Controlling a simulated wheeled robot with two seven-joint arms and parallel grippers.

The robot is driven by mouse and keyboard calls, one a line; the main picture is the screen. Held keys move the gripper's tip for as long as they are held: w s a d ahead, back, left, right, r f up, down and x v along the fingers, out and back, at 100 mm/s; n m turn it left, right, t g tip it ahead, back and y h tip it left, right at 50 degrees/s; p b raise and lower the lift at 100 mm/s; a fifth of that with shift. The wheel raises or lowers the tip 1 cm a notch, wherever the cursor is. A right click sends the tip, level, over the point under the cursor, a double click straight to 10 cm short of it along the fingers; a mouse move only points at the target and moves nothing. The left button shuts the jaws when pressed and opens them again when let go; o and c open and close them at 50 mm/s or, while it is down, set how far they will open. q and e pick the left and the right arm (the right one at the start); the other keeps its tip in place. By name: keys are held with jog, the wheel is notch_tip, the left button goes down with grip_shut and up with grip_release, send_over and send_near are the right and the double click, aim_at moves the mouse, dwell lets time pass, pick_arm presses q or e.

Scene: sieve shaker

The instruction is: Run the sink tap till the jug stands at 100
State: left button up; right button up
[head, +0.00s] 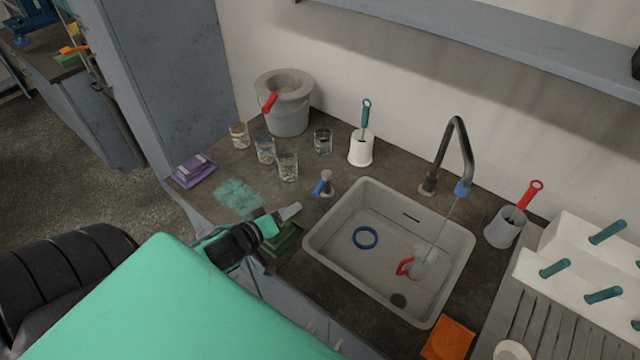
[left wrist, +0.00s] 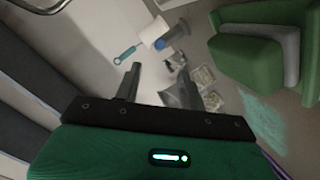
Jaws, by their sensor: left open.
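The clear jug (head: 418,268) with a red handle stands in the grey sink (head: 315,244), under the tap (head: 462,150). A thin stream runs from the tap's blue tip into it. The jug's level and marks are too small to read. A grey post (head: 327,178) with a blue lever (head: 319,188) stands left of the sink; the blue lever also shows in the left wrist view (left wrist: 162,43). My left gripper (head: 292,211) is open and empty, apart from the lever and just in front of it. It shows in the left wrist view (left wrist: 160,70). My right gripper is out of view.
A blue ring (head: 365,237) lies in the sink. Several glasses (head: 288,167), a white brush holder (head: 362,148) and a grey bucket (head: 287,112) stand behind the post. A green block (head: 287,238) lies beside my left gripper.

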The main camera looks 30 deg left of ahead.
aim_at(313, 194)
pick_arm(q)
jog(key=shift+w, duration=0.3)
jog(key=p+x, duration=0.2)
jog(key=x, duration=1)
jog(key=shift+w+f, duration=0.15)
jog(key=shift+w, duration=0.2)
grip_shut()
